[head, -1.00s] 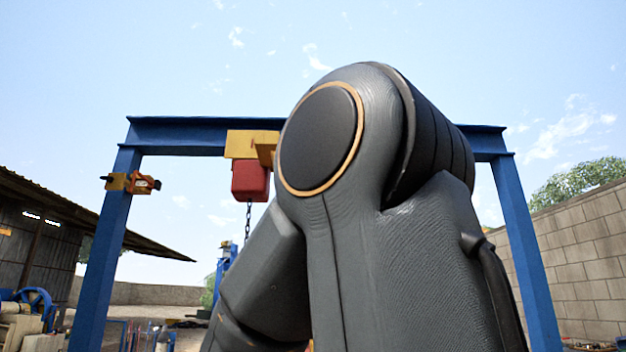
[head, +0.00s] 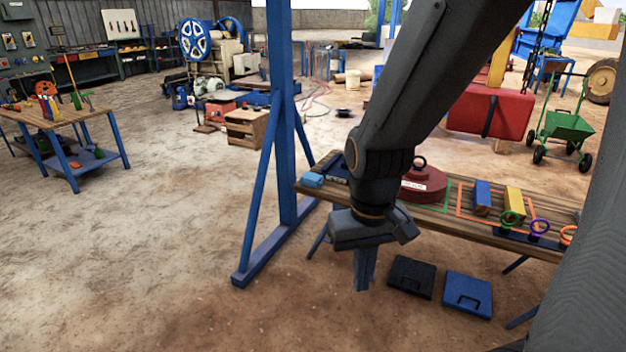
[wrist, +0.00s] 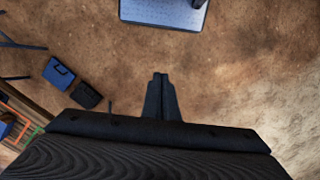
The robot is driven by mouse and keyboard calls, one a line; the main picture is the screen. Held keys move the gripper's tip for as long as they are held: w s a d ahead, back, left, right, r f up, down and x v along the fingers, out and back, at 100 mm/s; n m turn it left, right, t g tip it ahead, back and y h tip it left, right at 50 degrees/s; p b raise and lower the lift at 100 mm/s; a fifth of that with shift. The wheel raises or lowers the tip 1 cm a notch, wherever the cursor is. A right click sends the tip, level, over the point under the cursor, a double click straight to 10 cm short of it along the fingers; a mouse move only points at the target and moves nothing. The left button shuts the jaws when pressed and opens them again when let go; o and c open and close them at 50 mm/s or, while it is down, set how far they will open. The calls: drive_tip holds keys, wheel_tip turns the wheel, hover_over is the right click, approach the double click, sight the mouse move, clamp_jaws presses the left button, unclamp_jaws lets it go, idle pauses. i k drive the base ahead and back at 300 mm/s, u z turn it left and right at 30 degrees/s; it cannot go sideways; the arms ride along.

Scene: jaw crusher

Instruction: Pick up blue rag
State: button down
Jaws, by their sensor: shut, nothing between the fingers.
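A small light blue block-like item (head: 312,180) lies on the left end of the wooden workbench (head: 440,222) in the head view. It looks like the blue rag, folded, but it is too small to be sure. My gripper (head: 362,284) hangs in front of the bench, below its top, to the right of and lower than this item, and apart from it. In the wrist view my gripper (wrist: 160,78) points down over bare ground, with its fingers together and empty. The blue item does not show in the wrist view.
A red round weight (head: 425,186), a blue block (head: 482,198), a yellow block (head: 514,202) and coloured rings are on the bench. A black case (head: 412,277) and a blue case (head: 468,294) lie below. A blue gantry post (head: 280,110) stands left.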

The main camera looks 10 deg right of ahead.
sight(310, 179)
drive_tip(key=z, duration=0.3)
drive_tip(key=i, duration=1.4)
drive_tip(key=u, duration=0.3)
drive_tip(key=i, duration=0.7)
drive_tip(key=u, duration=0.4)
